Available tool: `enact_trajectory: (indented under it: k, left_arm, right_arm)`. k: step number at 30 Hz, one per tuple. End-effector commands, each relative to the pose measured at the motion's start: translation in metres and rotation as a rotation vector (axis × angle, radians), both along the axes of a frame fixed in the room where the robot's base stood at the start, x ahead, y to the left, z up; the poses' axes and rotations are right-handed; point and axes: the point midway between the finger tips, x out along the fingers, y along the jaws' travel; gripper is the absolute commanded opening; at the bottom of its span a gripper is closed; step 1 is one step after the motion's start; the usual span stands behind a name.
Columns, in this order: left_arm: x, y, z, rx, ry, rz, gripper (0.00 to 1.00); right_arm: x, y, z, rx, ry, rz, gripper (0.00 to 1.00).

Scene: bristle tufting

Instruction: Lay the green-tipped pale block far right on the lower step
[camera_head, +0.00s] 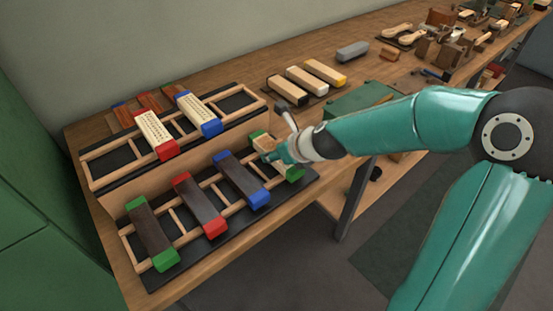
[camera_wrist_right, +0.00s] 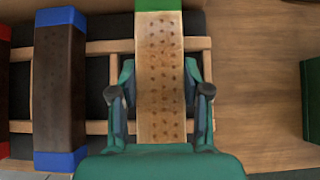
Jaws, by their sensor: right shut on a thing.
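The pale block with green ends (camera_head: 292,171) is at the far right of the lower step (camera_head: 150,281). In the right wrist view its drilled pale face (camera_wrist_right: 160,70) lies across the wooden rails, with one green end at the top. My right gripper (camera_head: 272,150) is shut on its middle, a finger on each long side; the fingers also show in the wrist view (camera_wrist_right: 160,95). I cannot tell whether the block rests fully on the rails. The gripper and wrist hide part of it in the head view. My left gripper is not in view.
On the lower step, left of the pale block, lie a dark blue-ended block (camera_head: 241,179), a dark red-ended block (camera_head: 200,204) and a dark green-ended block (camera_head: 151,233). The upper step holds pale red-ended (camera_head: 154,134) and blue-ended (camera_head: 199,113) blocks. A green box (camera_head: 360,97) stands right.

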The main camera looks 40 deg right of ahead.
Motion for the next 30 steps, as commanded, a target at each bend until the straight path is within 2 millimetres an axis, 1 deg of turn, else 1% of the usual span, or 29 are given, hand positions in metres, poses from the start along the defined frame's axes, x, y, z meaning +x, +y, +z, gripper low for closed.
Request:
enact_trajectory:
  k: [1,7,11,12,14,15,16,25,27,30]
  left_arm:
    - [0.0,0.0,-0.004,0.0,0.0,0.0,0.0]
    - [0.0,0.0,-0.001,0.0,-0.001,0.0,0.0]
    - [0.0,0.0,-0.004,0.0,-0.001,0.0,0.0]
    - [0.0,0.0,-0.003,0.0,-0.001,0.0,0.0]
    - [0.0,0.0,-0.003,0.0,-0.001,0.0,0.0]
    - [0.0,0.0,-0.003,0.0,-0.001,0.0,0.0]
    - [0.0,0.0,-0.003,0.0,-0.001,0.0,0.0]
    - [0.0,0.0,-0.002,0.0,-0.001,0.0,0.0]
    - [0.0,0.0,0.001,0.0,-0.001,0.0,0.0]
    - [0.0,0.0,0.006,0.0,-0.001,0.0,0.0]
  right_arm:
    - [0.0,0.0,-0.003,-0.001,-0.002,-0.001,0.06]
    - [0.0,0.0,-0.001,-0.001,-0.001,-0.001,0.06]
    - [0.0,0.0,-0.004,-0.001,-0.001,0.0,0.06]
    - [0.0,0.0,-0.003,-0.001,0.0,0.001,0.54]
    - [0.0,0.0,-0.003,-0.001,0.0,0.001,0.64]
    - [0.0,0.0,-0.003,-0.001,0.0,0.001,0.7]
    - [0.0,0.0,-0.003,-0.001,0.0,0.001,0.72]
    - [0.0,0.0,-0.002,-0.001,0.0,-0.001,0.72]
    - [-0.001,0.0,0.001,-0.001,-0.001,0.0,0.72]
    - [-0.007,-0.001,0.008,-0.001,-0.001,-0.001,0.72]
